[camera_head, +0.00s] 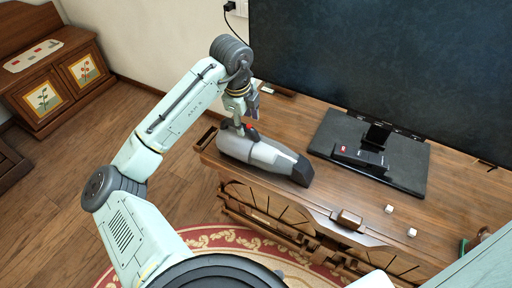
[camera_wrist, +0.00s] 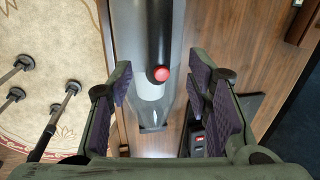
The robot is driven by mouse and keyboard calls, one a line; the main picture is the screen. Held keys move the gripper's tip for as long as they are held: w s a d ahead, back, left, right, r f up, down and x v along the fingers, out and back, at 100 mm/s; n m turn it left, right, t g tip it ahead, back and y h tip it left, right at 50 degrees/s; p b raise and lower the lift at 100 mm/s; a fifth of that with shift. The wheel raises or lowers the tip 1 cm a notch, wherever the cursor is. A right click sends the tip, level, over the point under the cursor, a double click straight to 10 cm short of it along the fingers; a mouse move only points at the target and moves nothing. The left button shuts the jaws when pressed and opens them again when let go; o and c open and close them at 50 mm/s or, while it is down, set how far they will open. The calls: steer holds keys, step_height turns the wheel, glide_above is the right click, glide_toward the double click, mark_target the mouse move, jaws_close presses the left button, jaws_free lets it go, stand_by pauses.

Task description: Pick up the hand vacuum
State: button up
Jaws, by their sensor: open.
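The hand vacuum (camera_head: 262,155) lies on the wooden TV cabinet near its left front edge. It has a light grey body, a dark nose pointing right and a red button by its handle. In the wrist view the hand vacuum (camera_wrist: 147,110) runs up the middle, with the red button (camera_wrist: 161,74) on the end of its black handle. My gripper (camera_head: 243,122) is above the vacuum's rear part in the head view. In the wrist view my gripper (camera_wrist: 158,85) is open, its two fingers on either side of the handle. I cannot tell whether either finger touches it.
A large TV (camera_head: 390,65) stands behind on a black base (camera_head: 408,165), right of the vacuum. Two small white cubes (camera_head: 389,209) lie on the cabinet top (camera_head: 455,205). A carved wooden cabinet (camera_head: 55,75) stands far left. The floor (camera_head: 60,190) between is clear.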

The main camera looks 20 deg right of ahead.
mark_target(246, 126)
steer(key=f, duration=0.3)
steer(key=f+p, duration=0.1)
steer(key=shift+w+d+f, duration=0.15)
steer(key=shift+w, duration=0.2)
jaws_close()
stand_by(0.4)
